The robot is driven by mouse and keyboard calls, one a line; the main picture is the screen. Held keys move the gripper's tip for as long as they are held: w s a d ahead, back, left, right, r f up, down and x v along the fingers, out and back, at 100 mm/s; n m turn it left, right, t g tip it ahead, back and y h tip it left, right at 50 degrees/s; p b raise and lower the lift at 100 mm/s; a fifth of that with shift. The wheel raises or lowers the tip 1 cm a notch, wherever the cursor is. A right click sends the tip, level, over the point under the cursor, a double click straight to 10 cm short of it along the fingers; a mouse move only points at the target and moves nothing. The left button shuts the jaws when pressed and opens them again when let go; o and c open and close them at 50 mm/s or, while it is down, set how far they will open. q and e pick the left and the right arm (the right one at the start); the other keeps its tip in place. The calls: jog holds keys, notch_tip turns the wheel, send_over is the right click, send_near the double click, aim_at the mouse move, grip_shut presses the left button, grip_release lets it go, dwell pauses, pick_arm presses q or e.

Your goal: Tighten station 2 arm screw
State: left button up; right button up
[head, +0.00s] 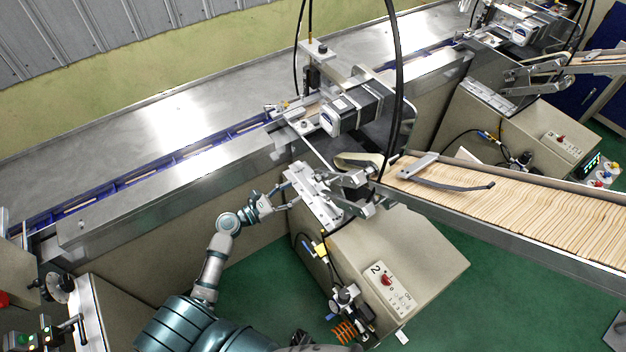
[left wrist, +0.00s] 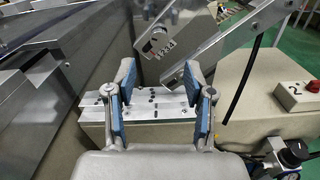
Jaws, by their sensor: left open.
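Station 2 is the beige cabinet (head: 420,250) marked "2", with a bright metal mounting plate (head: 318,205) on top. A metal arm bracket (head: 358,180) stands at the plate and meets the stick-filled feeder. In the left wrist view, the slotted plate (left wrist: 150,106) lies beyond my fingers, and a slanted metal arm (left wrist: 225,45) rises to the upper right. I cannot clearly pick out the arm screw. My left gripper (head: 284,191) is open and empty at the left edge of the plate; its blue-padded fingers (left wrist: 160,78) stand wide apart. My right gripper is not in view.
A feeder (head: 520,205) full of wooden sticks runs to the right. A conveyor (head: 165,180) passes behind. A black motor unit (head: 355,108) and hanging cables stand above the plate. Green floor lies below.

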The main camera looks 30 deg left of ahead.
aim_at(316, 179)
pick_arm(q)
jog(key=x, duration=0.8)
jog(key=shift+w+d+p, duration=0.1)
jog(key=shift+w+p, duration=0.2)
jog(key=shift+f, duration=0.1)
grip_shut()
